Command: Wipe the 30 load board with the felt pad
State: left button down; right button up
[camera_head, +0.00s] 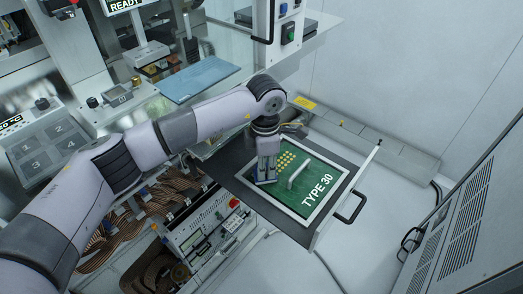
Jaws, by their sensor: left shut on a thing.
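The load board (317,188) is a green board with a light frame, marked TYPE 30, with a grey handle bar and gold contacts on it. It lies on a dark pulled-out drawer (241,155). My left gripper (266,177) points down over the left part of the board and is shut. A small bluish edge of what looks like the felt pad (264,183) shows under its fingertips. The gripper hides most of the pad, and I cannot tell whether it touches the board. My right gripper is not in view.
The drawer has a dark front handle (350,207). A blue mat (198,79) lies on the bench behind my left arm. A panel numbered 1 to 4 (52,145) is at the left. A grey vented cabinet (465,225) stands at the right, with open floor between.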

pick_arm(q)
notch_tip(320, 180, up, 2)
jog(key=shift+a+r, duration=0.15)
notch_tip(320, 180, up, 2)
jog(key=shift+w+r+p, duration=0.1)
jog(key=shift+w+p, duration=0.05)
jog(key=shift+p, duration=0.4)
jog(key=shift+d+r+p, duration=0.2)
jog(key=shift+r+p, duration=0.35)
jog(key=shift+r, duration=1.1)
